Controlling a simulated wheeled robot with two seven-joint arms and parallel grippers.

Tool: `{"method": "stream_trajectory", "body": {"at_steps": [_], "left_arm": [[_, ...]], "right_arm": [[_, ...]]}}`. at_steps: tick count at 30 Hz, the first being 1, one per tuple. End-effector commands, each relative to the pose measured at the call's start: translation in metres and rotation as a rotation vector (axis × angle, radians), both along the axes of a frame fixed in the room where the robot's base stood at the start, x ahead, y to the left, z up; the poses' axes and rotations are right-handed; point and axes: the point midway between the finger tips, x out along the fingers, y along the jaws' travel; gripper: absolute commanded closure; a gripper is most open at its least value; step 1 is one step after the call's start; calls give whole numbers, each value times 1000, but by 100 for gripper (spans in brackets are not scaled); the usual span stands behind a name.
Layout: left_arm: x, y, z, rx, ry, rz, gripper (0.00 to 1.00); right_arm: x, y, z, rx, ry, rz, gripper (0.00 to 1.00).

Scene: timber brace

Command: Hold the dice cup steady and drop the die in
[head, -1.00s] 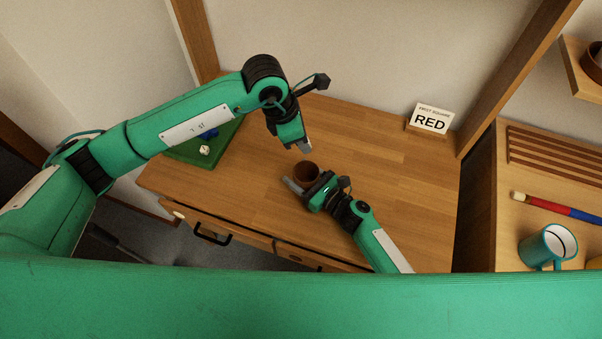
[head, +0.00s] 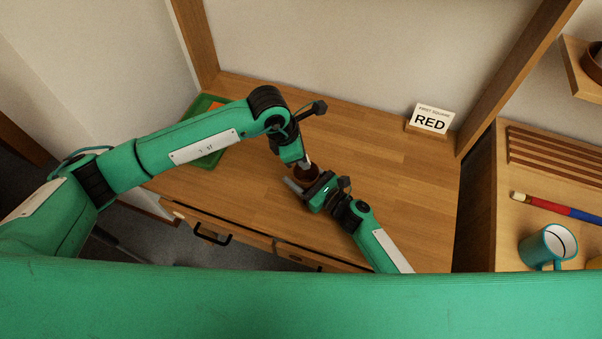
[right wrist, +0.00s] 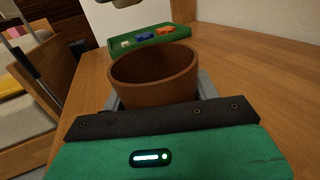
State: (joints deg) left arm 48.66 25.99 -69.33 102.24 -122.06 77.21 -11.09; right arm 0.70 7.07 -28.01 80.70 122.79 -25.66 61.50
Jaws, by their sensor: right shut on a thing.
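The brown dice cup (head: 308,177) stands over the wooden desk, and my right gripper (head: 305,181) is shut on it from the near side. In the right wrist view the cup (right wrist: 155,80) looks upright between the grey fingers; its visible inner wall is bare and its bottom is hidden. My left gripper (head: 304,164) points down at the cup's mouth, its tips at or just over the rim. Whether its fingers are open or shut, and whether they hold a die, is too small to tell. A dark part at the right wrist view's top edge may be this gripper.
A green tray (right wrist: 181,32) lies behind the cup, holding a pale piece (right wrist: 125,44), blue pieces (right wrist: 145,36) and orange pieces (right wrist: 165,31). A RED sign (head: 431,119) stands at the back right. A teal mug (head: 547,247) is on the side shelf. The desk's right half is clear.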

Motion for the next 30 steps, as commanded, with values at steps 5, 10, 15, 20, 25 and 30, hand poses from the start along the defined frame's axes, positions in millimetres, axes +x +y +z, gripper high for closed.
{"method": "stream_trajectory", "body": {"at_steps": [5, 10, 15, 20, 25, 30], "left_arm": [[0, 0, -10, 1, 1, 1, 100], [0, 0, -12, 0, 1, 1, 100], [0, 0, -11, 0, 0, 1, 74], [0, 0, -11, 0, 0, 1, 54], [0, 0, -11, 0, 0, 0, 54], [0, 3, -3, 0, -1, -1, 54]], "right_arm": [[0, 0, 0, 0, 0, 0, 63], [0, 0, 0, 0, 0, 0, 63], [0, 0, 0, 0, 0, 0, 63], [0, 0, 0, 0, 0, 0, 63], [0, 0, 0, 0, 0, 0, 63], [0, 0, 0, 0, 0, 0, 63]]}}
